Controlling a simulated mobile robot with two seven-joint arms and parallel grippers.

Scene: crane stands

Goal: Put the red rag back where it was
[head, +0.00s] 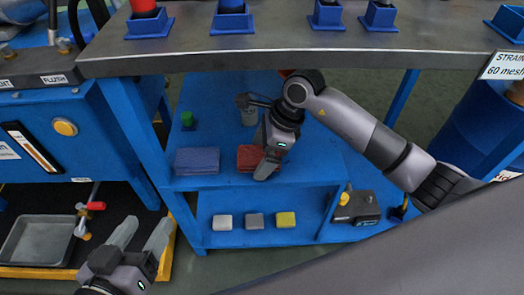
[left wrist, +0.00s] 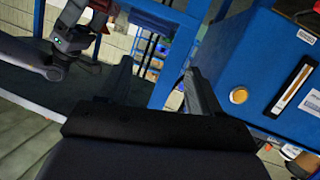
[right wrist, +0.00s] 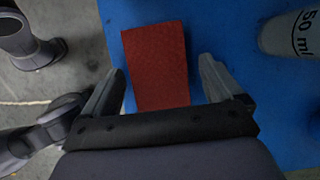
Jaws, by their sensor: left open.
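The red rag (head: 247,156) lies flat on the blue upper shelf, just right of a folded blue rag (head: 197,161). My right gripper (head: 256,137) is above the shelf beside the red rag and partly covers it in the head view. In the right wrist view, the red rag (right wrist: 158,65) lies ahead between the spread fingers (right wrist: 160,88), with space on both sides; neither finger touches it visibly. My left gripper (head: 143,232) is open and empty at lower left, in front of the blue cabinet. The left wrist view shows its two spread fingers (left wrist: 157,75).
A grey 50 ml cylinder (right wrist: 292,35) and a green-topped item (head: 187,120) stand on the upper shelf (head: 215,110). White, grey and yellow blocks (head: 254,220) sit on the lower shelf. A metal tray (head: 38,240) lies at left.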

